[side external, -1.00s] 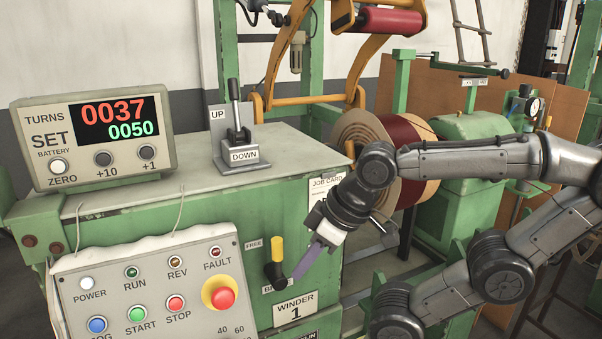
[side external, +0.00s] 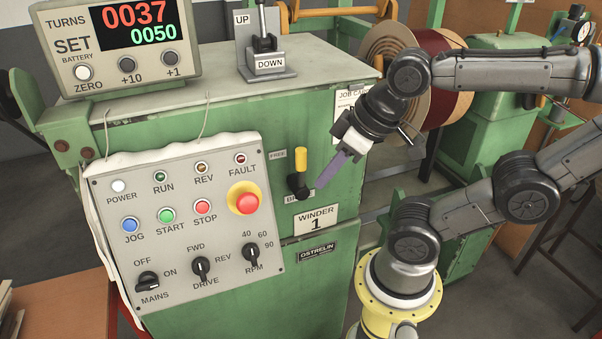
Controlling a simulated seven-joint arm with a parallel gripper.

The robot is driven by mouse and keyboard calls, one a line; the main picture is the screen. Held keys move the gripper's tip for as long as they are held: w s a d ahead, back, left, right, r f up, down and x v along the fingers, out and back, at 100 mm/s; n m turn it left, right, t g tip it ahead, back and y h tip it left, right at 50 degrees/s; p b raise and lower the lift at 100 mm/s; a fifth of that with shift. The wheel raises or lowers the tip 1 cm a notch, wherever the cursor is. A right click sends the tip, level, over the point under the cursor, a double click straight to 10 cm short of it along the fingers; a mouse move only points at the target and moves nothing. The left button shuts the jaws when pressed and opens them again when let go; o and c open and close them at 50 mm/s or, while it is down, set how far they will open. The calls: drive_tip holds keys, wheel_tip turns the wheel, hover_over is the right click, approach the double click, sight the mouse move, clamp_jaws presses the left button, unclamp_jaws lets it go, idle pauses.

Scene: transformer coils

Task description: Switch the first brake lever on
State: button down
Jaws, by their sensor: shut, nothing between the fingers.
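The brake lever (side external: 301,160) is on the front of the green winder cabinet, above the WINDER 1 plate (side external: 317,221). Its yellow handle points up from a black hub (side external: 299,187), beside the FREE label (side external: 278,154). A lower label, starting with BR (side external: 298,198), is partly hidden by the hub. My gripper (side external: 317,187) is shut and empty, its purple fingers angled down and left. The fingertips are just right of the hub and below the handle; I cannot tell if they touch.
Left of the lever is a control panel (side external: 186,235) with lamps, buttons, a red stop knob (side external: 246,203) and rotary switches. An UP/DOWN lever (side external: 263,40) and the turns counter (side external: 118,45) stand on the cabinet top. A wire spool (side external: 388,60) is behind my arm.

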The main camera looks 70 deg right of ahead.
drive_tip(key=n, duration=0.1)
wheel_tip(320, 180, up, 11)
drive_tip(key=n+g+h, duration=0.2)
drive_tip(key=n+g, duration=0.4)
drive_tip(key=n, duration=0.4)
hover_over(298, 168)
drive_tip(key=s+a, duration=0.1)
drive_tip(key=a, duration=0.2)
drive_tip(key=shift+g, duration=0.6)
drive_tip(key=w, duration=0.1)
drive_tip(key=w+f, duration=0.1)
drive_tip(key=w, duration=0.2)
drive_tip(key=shift+a+f, duration=0.15)
drive_tip(key=shift+a, duration=0.2)
drive_tip(key=x, duration=1)
drive_tip(key=shift+d, duration=0.2)
drive_tip(key=shift+s+d+t, duration=0.25)
drive_tip(key=shift+t, duration=0.05)
